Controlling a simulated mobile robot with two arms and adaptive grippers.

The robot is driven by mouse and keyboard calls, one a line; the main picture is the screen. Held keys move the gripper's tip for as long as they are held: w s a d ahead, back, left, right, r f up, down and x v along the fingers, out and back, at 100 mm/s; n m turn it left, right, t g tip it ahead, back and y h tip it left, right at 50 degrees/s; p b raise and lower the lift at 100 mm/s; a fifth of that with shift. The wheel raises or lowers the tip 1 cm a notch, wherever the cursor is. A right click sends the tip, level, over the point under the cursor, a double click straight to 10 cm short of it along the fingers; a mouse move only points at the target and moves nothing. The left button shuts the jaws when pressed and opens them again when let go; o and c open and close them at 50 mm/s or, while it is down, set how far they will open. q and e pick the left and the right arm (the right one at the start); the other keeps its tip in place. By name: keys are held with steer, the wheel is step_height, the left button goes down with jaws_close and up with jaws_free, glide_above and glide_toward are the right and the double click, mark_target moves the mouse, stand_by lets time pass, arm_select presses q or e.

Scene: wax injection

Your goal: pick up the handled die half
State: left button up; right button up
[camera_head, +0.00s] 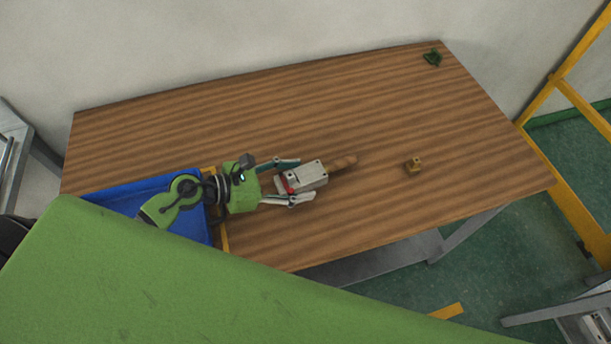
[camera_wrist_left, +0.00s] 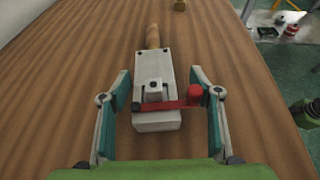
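The handled die half (camera_head: 308,177) is a pale grey metal block with a brown wooden handle, lying on the wooden table. The handle points right in the head view. In the left wrist view the die half (camera_wrist_left: 153,88) lies ahead with its handle pointing away and a red lever across its near part. My left gripper (camera_head: 291,180) is open, with one finger on each side of the block's near end. In the left wrist view, gaps show between the block and both fingers of the gripper (camera_wrist_left: 163,88). My right gripper is not in view.
The wooden table (camera_head: 300,110) is mostly clear. A blue tray (camera_head: 130,196) lies at its left end, partly under my arm. A small brass-coloured block (camera_head: 414,165) sits to the right, and a small green object (camera_head: 432,57) at the far right corner. A yellow frame (camera_head: 560,80) stands beyond.

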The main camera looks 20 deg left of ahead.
mark_target(312, 175)
arm_select(q)
steer(key=shift+x, duration=1.4)
steer(key=shift+a, duration=0.1)
steer(key=c, duration=1.4)
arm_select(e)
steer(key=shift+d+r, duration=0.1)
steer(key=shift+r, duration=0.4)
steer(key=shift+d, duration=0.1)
arm_select(q)
steer(key=shift+r, duration=0.15)
